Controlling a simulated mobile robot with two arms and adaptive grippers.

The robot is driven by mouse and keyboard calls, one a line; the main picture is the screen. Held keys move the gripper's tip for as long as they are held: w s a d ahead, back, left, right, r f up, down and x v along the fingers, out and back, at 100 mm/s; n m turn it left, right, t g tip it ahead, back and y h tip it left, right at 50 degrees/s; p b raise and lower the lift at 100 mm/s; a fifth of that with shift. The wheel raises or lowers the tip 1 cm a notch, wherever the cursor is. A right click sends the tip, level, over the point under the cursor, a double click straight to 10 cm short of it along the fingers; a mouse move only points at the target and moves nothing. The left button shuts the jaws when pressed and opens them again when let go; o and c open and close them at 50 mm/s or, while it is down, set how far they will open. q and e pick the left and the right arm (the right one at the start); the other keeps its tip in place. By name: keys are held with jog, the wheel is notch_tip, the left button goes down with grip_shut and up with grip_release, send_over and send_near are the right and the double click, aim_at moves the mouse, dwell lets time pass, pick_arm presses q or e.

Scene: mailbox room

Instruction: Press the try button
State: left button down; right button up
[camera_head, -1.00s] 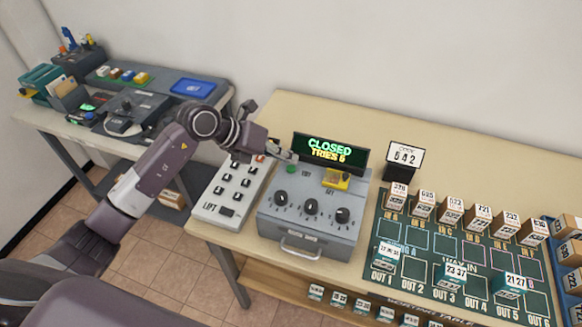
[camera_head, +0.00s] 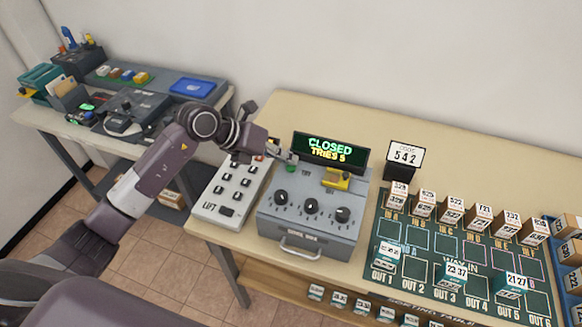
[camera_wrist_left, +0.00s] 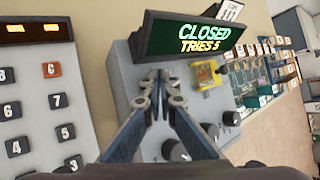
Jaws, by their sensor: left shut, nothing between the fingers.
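The grey lock box (camera_head: 268,210) stands on the table, with a display (camera_head: 331,152) reading CLOSED and TRIES 5. A green button (camera_head: 281,169) sits at the top left of the box, beside the TRY label, partly covered by my fingers. My left gripper (camera_head: 291,159) is shut and empty, with its tips right at the button. I cannot tell whether they touch it. In the left wrist view my left gripper (camera_wrist_left: 157,76) points at the box's top just below the display (camera_wrist_left: 198,38), and the button is hidden there. My right gripper is not in view.
Three black knobs (camera_head: 311,206) and a yellow SET part (camera_head: 336,179) are on the box. A LIFT keypad (camera_head: 232,190) stands to its left. The sorting mat (camera_head: 445,246) with small boxes lies to the right.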

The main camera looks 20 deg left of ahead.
aim_at(288, 168)
pick_arm(q)
jog(key=shift+f+b, duration=0.4)
jog(key=shift+f, duration=0.3)
dwell(0.6)
jog(key=shift+r, duration=0.1)
jog(key=shift+r+p, duration=0.6)
jog(key=shift+r, duration=0.2)
jog(key=shift+r+p, duration=1.8)
jog(key=shift+r, duration=0.75)
